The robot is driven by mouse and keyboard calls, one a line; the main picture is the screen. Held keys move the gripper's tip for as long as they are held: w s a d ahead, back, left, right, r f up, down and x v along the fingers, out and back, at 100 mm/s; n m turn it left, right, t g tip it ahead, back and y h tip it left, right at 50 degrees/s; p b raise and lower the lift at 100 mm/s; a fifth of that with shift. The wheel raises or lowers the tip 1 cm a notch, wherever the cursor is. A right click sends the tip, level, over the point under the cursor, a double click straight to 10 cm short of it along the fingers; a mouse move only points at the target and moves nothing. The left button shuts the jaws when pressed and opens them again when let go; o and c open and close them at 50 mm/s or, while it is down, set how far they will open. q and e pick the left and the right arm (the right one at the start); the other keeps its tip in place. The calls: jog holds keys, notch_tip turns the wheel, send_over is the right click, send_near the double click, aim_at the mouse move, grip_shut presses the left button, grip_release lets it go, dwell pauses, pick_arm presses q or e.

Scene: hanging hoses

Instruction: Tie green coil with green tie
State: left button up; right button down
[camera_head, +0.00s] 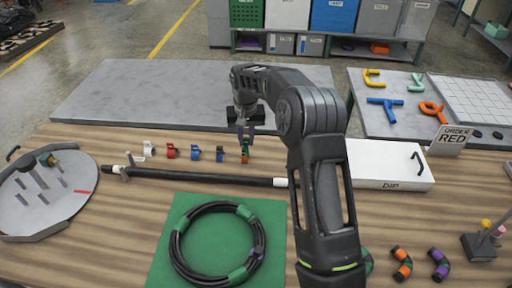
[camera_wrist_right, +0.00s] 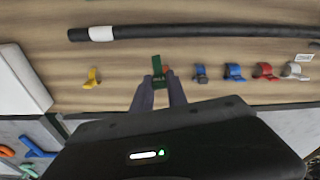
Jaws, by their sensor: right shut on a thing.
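The green coil (camera_head: 176,243), a black hose ring with green bands and a purple mark, lies flat on a green mat (camera_head: 280,215) at the front centre. My right gripper (camera_head: 245,138) reaches over the table behind the mat, at the right end of a row of small ties. It is shut on the green tie (camera_wrist_right: 157,63), which shows between its fingertips in the wrist view (camera_wrist_right: 159,82). The tie is at or just above the table; I cannot tell which. My left gripper is not in view.
Blue (camera_head: 220,154), red (camera_head: 171,151) and white (camera_head: 148,148) ties stand left of my gripper; a yellow tie (camera_wrist_right: 92,78) shows in the wrist view. A black rod (camera_head: 210,178) lies between ties and mat. A white DIP box (camera_head: 385,168) is right of my arm.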

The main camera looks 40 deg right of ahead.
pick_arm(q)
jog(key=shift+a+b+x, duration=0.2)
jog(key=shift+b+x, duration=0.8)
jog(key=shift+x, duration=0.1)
pick_arm(e)
jog(key=s+a+n, duration=0.3)
jog(key=s+a, duration=0.1)
jog(key=a, duration=0.6)
jog(key=s+a+n, duration=0.2)
jog(key=s+a, duration=0.2)
jog(key=a, duration=0.6)
jog(key=shift+a+r+n+y, duration=0.25)
jog(key=shift+a+n+y, duration=0.05)
jog(key=shift+a+n, duration=0.1)
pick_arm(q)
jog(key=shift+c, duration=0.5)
